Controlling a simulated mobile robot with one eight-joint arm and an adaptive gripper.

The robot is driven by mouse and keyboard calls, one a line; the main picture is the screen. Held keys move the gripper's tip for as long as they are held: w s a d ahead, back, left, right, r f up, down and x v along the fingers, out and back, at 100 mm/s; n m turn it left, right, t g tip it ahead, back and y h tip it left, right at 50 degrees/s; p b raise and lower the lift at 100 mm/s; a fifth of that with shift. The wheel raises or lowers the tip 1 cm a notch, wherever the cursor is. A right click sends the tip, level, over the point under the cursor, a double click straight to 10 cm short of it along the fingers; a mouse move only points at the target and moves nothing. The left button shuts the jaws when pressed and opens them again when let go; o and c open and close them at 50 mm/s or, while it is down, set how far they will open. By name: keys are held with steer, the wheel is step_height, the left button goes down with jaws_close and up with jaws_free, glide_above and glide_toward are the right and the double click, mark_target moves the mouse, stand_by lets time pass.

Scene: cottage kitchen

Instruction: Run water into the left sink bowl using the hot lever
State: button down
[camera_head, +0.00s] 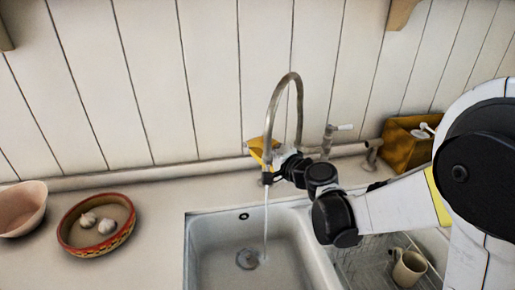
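A tall curved metal tap (272,108) stands behind the sink. A thin stream of water (265,222) runs from its spout into the white sink bowl (210,244), falling near the drain (248,259). My gripper (279,159) is at the tap's left side, just behind the spout; its fingers are partly hidden and I cannot tell whether they are open or shut. The tap's left lever is not visible behind my gripper. The right lever (344,127), with a white handle, shows to the right of the tap. A yellow item (256,146) shows beside my gripper, unclear.
A beige mug (408,268) stands on a wire rack (365,262) right of the bowl. A yellow-brown caddy (402,150) is at the back right. A patterned dish (70,231) with garlic and a pinkish bowl (20,207) stand on the left counter (160,230). My arm covers the right side.

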steer(key=shift+w+a, duration=0.3)
steer(key=shift+a, duration=0.15)
stand_by(0.7)
stand_by(1.0)
